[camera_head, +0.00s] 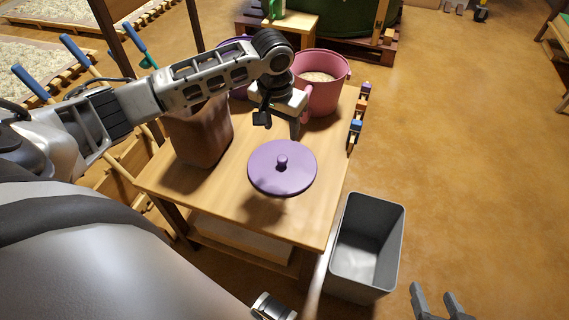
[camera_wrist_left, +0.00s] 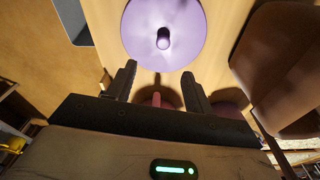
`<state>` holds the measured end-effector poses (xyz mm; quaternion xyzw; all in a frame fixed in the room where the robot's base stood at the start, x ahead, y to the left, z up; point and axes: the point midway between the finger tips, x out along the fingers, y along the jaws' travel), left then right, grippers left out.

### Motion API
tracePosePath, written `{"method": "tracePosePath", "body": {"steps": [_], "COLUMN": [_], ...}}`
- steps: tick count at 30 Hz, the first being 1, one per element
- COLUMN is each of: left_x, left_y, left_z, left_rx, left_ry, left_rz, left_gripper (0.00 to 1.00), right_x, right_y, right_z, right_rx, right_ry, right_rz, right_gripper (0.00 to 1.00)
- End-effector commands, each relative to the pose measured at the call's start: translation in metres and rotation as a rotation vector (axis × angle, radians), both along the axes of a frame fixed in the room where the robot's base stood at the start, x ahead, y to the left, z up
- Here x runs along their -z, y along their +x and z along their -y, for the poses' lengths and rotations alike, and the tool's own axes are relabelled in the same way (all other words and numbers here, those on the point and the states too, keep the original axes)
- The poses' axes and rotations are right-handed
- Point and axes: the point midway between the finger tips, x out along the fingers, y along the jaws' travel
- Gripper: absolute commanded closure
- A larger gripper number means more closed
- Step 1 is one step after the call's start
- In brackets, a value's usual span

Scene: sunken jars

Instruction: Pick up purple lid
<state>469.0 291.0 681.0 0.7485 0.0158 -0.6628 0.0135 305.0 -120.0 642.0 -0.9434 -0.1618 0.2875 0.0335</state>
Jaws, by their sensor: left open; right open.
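The purple lid (camera_head: 265,182) lies flat on the wooden table, a round disc with a small knob on top. In the left wrist view the lid (camera_wrist_left: 142,28) is at the top centre, its knob just ahead of the fingertips. My left gripper (camera_head: 279,124) is open and empty above the table, just behind the lid and apart from it. Its two fingers are spread in the left wrist view (camera_wrist_left: 159,71). My right gripper (camera_head: 439,298) is open and empty at the bottom right, away from the table; its lower part is cut off.
A pink jar (camera_head: 327,98) with pale contents stands behind my left gripper. A purple jar (camera_head: 231,43) is mostly hidden by my left arm. A brown container (camera_head: 205,140) stands left of the lid. A grey bin (camera_head: 392,240) is on the floor at right. Small toy blocks (camera_head: 356,126) line the table's right edge.

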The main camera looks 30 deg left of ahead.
Motion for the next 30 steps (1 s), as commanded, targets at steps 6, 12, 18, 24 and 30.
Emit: {"method": "tracePosePath", "body": {"steps": [6,12,18,24,30], "left_x": [0.053,0.079,0.092,0.123,0.134], "left_y": [0.005,0.009,0.01,0.013,0.015], "left_z": [0.0,0.0,-0.002,-0.007,-0.007], "left_rx": [0.001,0.002,0.002,0.001,0.003], "left_ry": [0.0,-0.001,-0.001,-0.001,0.0], "left_rz": [-0.004,-0.002,-0.002,-0.001,0.001], "left_gripper": [0.48,0.48,0.48,0.48,0.48], "right_x": [0.033,0.049,0.055,0.083,0.072], "right_y": [0.004,0.008,0.009,0.009,0.016], "right_z": [-0.005,-0.009,-0.014,-0.018,-0.02], "right_rx": [-0.018,-0.033,-0.044,-0.061,-0.057], "right_ry": [0.002,0.004,0.009,0.01,0.024], "right_rz": [-0.049,-0.08,-0.088,-0.138,-0.091], "right_gripper": [0.52,0.52,0.52,0.52,0.52]}}
